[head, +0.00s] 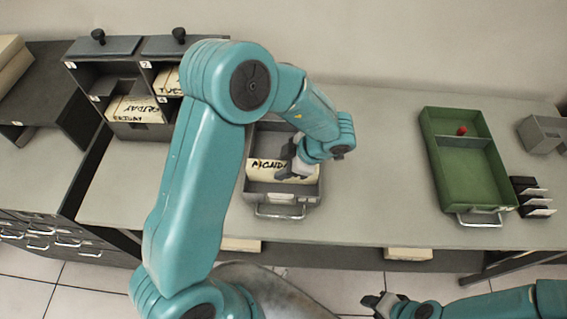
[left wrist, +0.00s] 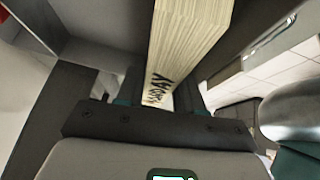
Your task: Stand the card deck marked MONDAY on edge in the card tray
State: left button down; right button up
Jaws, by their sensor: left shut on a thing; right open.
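The cream card deck marked MONDAY (head: 265,171) is at the grey tray (head: 317,188), within its walls in the head view. Its lettering faces the head camera. My left gripper (head: 291,164) is shut on the deck near its right part, and the arm hides some of it. In the left wrist view the deck (left wrist: 188,50) stands between the fingers with its card edges and part of the lettering showing. I cannot tell whether its lower side touches the tray floor. A green tray (head: 440,172) with a divider and red knob stands to the right. My right gripper (head: 377,303) is open and empty, low at the front.
A grey pigeonhole cabinet (head: 104,48) at left holds a deck marked FRIDAY (head: 135,109) and others. Small black card holders (head: 528,197) and a grey metal box (head: 543,134) are right of the green tray. The table (head: 385,190) is clear between the trays.

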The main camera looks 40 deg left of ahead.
pick_arm(q)
jog(key=c, duration=0.6)
grip_release()
jog(key=shift+c, duration=0.2)
jog(key=v, duration=1.6)
jog(key=shift+r+b, duration=0.2)
jog(key=shift+b, duration=0.2)
jog(key=shift+d, duration=0.1)
